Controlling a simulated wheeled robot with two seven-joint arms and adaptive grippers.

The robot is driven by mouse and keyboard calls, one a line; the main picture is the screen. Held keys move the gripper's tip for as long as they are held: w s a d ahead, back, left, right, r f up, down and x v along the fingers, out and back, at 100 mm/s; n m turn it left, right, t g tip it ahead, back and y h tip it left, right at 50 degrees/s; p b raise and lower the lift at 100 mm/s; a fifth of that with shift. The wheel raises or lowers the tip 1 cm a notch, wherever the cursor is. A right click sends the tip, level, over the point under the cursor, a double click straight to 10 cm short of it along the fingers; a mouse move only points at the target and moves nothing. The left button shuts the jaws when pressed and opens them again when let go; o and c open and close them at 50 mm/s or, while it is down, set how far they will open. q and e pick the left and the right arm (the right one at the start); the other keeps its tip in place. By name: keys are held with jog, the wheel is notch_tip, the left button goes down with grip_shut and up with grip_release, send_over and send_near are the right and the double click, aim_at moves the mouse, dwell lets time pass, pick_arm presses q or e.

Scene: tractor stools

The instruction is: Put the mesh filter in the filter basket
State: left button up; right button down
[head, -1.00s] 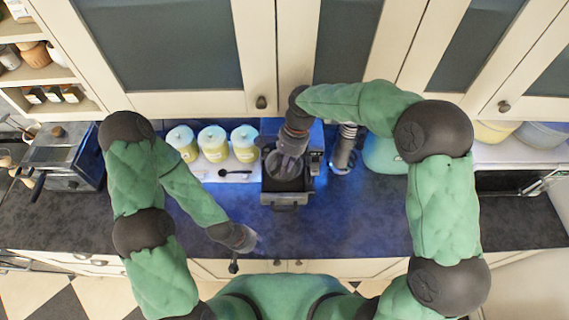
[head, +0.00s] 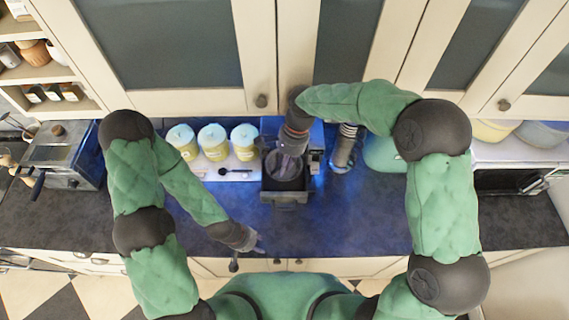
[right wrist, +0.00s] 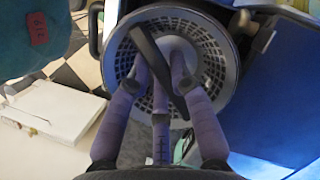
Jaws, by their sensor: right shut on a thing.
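The mesh filter (right wrist: 185,60) is a round grey perforated disc with a dark bar across its middle. My right gripper (right wrist: 168,75) is shut on it, with its fingers at the bar. In the head view the filter (head: 275,163) is over the front of the dark coffee machine (head: 270,127). The filter basket (head: 285,197) appears to be the dark box standing out of that machine. The filter and gripper partly cover it, and I cannot tell whether they touch. My left gripper (head: 256,244) is low over the counter's front edge; its fingers are too small to read.
Several yellow canisters with pale blue lids (head: 214,140) stand left of the machine. A black spoon (head: 235,171) lies in front of them. A teal rounded container (head: 382,153) stands to the right. A toaster-like appliance (head: 60,150) is far left. The counter (head: 350,215) in front is clear.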

dwell(0.4)
pick_arm(q)
jog(key=shift+f+b, duration=1.55)
pick_arm(e)
jog(key=shift+f, duration=2.6)
jog(key=c, duration=1)
grip_release()
jog(key=shift+c, duration=0.2)
pick_arm(q)
jog(key=shift+r, duration=0.1)
pick_arm(e)
jog(key=shift+r, duration=0.1)
pick_arm(q)
jog(key=shift+r+p, duration=2.65)
jog(key=shift+p, duration=0.1)
pick_arm(e)
jog(key=shift+r, duration=3.9)
